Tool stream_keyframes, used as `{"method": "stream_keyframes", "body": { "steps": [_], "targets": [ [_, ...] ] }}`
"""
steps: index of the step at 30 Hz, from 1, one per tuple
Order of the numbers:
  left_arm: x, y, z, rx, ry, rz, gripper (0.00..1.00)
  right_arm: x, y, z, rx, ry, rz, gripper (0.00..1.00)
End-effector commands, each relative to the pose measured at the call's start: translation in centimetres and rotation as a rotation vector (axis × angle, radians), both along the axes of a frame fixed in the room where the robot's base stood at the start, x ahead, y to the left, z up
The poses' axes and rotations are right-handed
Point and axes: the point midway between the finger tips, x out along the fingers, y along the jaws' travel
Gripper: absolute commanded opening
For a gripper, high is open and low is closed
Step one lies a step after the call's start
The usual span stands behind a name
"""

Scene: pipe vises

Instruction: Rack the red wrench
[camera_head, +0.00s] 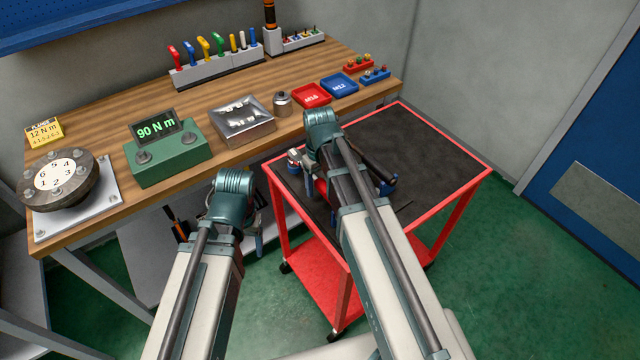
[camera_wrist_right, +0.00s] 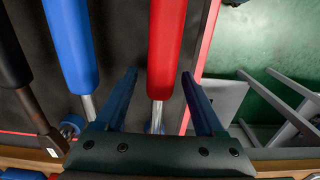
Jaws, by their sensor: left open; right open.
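A red-handled tool, which I take to be the red wrench (camera_wrist_right: 166,50), lies on the dark cart top in the right wrist view. Its metal shank runs toward my wrist. My right gripper (camera_wrist_right: 160,76) is open, with one blue finger on each side of the tool; I cannot tell if either touches it. In the head view my right arm mostly hides this tool. My left gripper (camera_head: 251,238) is open and empty, low between the bench and the cart. A grey rack (camera_head: 205,73) with several coloured handles stands at the back of the bench.
A blue-handled tool (camera_wrist_right: 70,45) and a black-handled tool (camera_wrist_right: 12,60) lie left of the red one. The red-rimmed cart (camera_head: 440,150) stands against the wooden bench (camera_head: 125,120). A green torque tester (camera_head: 168,160), a metal tray (camera_head: 242,122) and red and blue bins (camera_head: 311,96) occupy the bench.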

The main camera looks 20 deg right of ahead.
Motion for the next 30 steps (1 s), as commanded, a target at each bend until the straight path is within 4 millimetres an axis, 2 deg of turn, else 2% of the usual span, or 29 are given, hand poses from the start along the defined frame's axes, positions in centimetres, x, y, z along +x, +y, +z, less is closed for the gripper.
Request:
{"method": "stream_keyframes", "body": {
  "steps": [8,24,30],
  "targets": [
    [0.0,0.0,3.4,0.0,0.0,0.0,0.71,0.0,0.0,3.4,0.0,0.0,0.0,0.71],
    [0.0,0.0,11.5,0.0,0.0,0.0,0.71,0.1,0.0,11.5,0.0,0.0,0.0,0.71],
    [0.0,0.0,13.2,0.0,0.0,-0.001,0.71,0.1,0.1,13.2,0.0,0.0,0.0,0.71]
  ]
}}
